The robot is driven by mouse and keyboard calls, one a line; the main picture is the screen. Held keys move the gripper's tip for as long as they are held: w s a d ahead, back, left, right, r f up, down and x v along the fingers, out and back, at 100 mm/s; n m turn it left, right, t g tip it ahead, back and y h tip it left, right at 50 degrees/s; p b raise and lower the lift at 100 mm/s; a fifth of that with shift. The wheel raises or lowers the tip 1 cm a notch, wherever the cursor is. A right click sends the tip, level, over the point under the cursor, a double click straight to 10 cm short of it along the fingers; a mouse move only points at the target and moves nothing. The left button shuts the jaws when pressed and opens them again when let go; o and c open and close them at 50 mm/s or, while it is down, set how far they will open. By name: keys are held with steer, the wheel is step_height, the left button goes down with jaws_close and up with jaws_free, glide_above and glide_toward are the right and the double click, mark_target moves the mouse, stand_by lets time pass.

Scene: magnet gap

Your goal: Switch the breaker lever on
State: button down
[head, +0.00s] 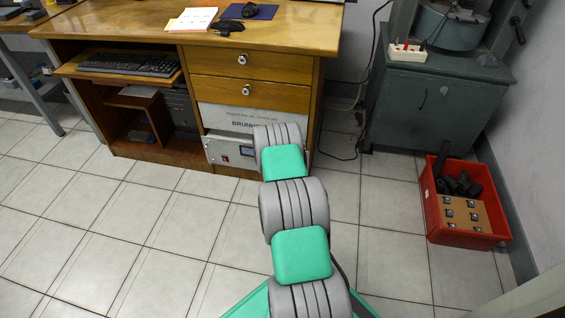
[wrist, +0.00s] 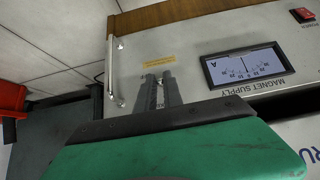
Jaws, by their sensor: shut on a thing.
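In the wrist view my gripper (wrist: 158,84) reaches the light panel of the magnet supply with its two grey fingers close together. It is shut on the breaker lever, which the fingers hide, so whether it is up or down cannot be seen. A small yellow label (wrist: 160,61) sits just beyond the fingertips. In the head view the magnet supply (head: 217,151) stands low in the desk's right bay, and my arm hides my gripper and part of the panel.
A dark meter display (wrist: 248,66) and a red power switch (wrist: 302,15) are on the panel. A metal handle (wrist: 111,68) stands out near its edge. A red crate (head: 470,238) and green cabinet (head: 430,110) stand right. Floor on the left is clear.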

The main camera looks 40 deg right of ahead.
steer(key=shift+d+r+g+y+b, duration=0.15)
steer(key=shift+g+y+b, duration=0.25)
steer(key=shift+y, duration=0.1)
steer(key=shift+w+r, duration=0.1)
steer(key=c, duration=1.5)
jaws_free()
steer(key=p+v, duration=0.3)
steer(key=v, duration=0.4)
steer(key=shift+r+p, duration=0.3)
steer(key=shift+r, duration=0.05)
